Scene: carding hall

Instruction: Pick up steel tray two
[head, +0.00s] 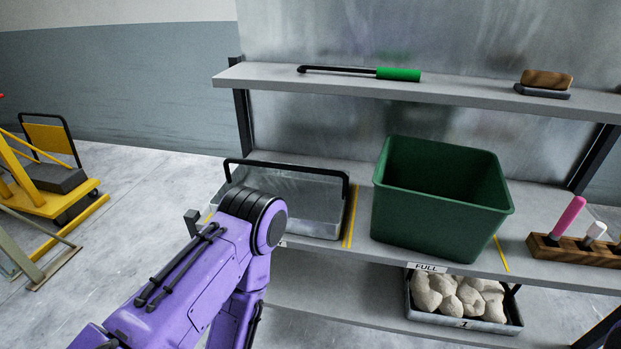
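A steel tray (318,207) with a black bar handle (290,167) stands on the middle shelf at the left. It looks empty in the part that shows. My purple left arm covers its front left part, and no number on it is visible. My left arm rises from the lower left and bends in front of the shelf. I see neither gripper.
A green bin (438,205) stands right of the empty tray, between yellow lines. A wooden rack (572,250) holds colored handles farther right. The upper shelf (450,97) holds a green-handled tool (398,74) and a brush (545,83). A yellow trolley (50,200) stands left on open floor.

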